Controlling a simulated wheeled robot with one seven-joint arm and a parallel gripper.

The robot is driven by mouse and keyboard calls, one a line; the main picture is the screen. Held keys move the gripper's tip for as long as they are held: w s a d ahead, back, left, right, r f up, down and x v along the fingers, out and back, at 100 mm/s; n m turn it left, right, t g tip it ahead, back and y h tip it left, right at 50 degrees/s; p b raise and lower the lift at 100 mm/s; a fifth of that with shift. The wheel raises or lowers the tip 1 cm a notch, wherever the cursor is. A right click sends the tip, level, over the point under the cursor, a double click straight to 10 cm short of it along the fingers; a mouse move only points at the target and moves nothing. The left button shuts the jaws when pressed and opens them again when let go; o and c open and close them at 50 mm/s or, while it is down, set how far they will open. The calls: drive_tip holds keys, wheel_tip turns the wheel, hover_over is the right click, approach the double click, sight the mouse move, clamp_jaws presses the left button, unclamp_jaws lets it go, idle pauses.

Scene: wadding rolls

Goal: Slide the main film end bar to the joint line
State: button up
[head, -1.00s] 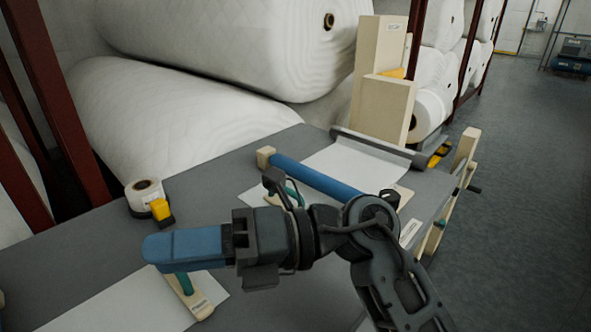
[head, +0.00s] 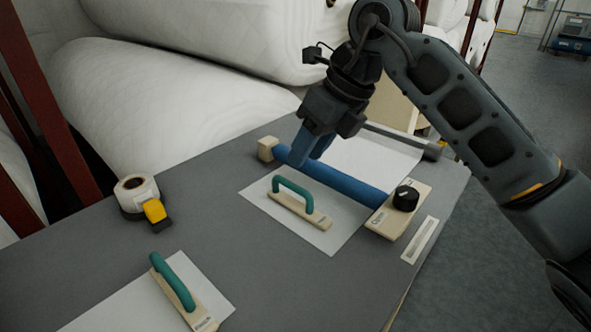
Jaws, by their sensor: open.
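Two wooden bars with green handles lie on white film sheets on the grey table. One bar (head: 301,209) lies on the sheet in front of the blue roller, and its film appears to run under the roller. The other bar (head: 178,289) lies on the end of the lower-left sheet (head: 125,307); its label is too small to read surely. A gap of bare table separates the two sheets. I cannot make out a marked joint line. My gripper (head: 309,158) has blue fingers, is open and empty, and points down by the far left part of the blue roller, beyond the nearer bar.
The blue roller (head: 345,184) spans between a wooden block (head: 268,149) and a wooden plate (head: 390,217) with a black knob (head: 406,198). A tape roll with a yellow-black dispenser (head: 149,203) stands at the left. Large white wadding rolls (head: 180,110) lie behind.

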hover_over(298, 199)
drive_tip(key=shift+s+a+f, duration=0.1)
drive_tip(key=shift+a+f, duration=0.1)
drive_tip(key=shift+f, duration=1.2)
drive_tip(key=shift+s+a+f, duration=0.1)
drive_tip(key=shift+a+f, duration=0.05)
drive_tip(key=shift+f, duration=1.25)
clamp_jaws()
